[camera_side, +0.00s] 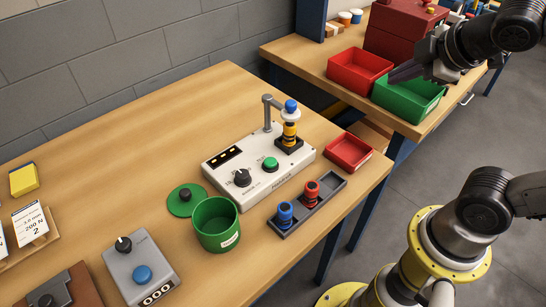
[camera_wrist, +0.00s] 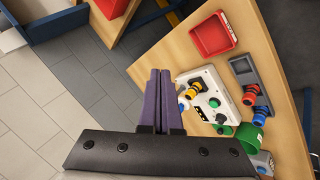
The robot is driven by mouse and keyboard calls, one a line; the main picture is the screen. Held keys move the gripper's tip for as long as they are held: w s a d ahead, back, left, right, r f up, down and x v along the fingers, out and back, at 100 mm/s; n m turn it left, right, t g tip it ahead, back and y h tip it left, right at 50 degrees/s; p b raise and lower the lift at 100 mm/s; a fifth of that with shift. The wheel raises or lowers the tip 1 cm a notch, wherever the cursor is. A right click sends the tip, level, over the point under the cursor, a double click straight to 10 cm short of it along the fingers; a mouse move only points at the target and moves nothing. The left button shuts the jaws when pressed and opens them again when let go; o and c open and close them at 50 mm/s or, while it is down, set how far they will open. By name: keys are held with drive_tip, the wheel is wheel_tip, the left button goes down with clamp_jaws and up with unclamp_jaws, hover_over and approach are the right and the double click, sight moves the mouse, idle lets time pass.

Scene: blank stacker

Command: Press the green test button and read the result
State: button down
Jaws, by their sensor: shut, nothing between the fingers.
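The white test device (camera_side: 225,180) stands on the near wooden table. Its green button (camera_side: 270,162) sits on the top beside a black knob (camera_side: 242,177), left of a yellow-and-black piece (camera_side: 289,133) under the bent post. A dark display (camera_side: 224,157) on the device shows small yellow marks, too small to read. My gripper (camera_side: 394,75) is at the upper right, well away from the device, in front of the red and green bins. In the wrist view its purple fingers (camera_wrist: 160,72) are together and empty. The device also shows there (camera_wrist: 196,78), with the green button (camera_wrist: 213,102).
A grey tray (camera_side: 328,205) holds a blue and a red piece. A red tray (camera_side: 347,152), green cup (camera_side: 217,228), green lid (camera_side: 186,201) and grey box with blue button (camera_side: 141,270) stand around the device. The back bench carries red (camera_side: 358,72) and green (camera_side: 408,103) bins.

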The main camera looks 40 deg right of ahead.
drive_tip(key=w+a+n+t, duration=0.1)
drive_tip(key=w+a+n, duration=0.2)
drive_tip(key=w+n, duration=0.35)
drive_tip(key=n+y, duration=0.4)
drive_tip(key=n, duration=0.9)
hover_over(273, 165)
wheel_tip(273, 165, down, 6)
drive_tip(key=f, duration=0.1)
drive_tip(key=shift+d+r, duration=0.1)
drive_tip(key=shift+r, duration=0.15)
drive_tip(key=shift+f, duration=4.4)
drive_tip(key=shift+f, duration=0.1)
drive_tip(key=shift+f, duration=0.3)
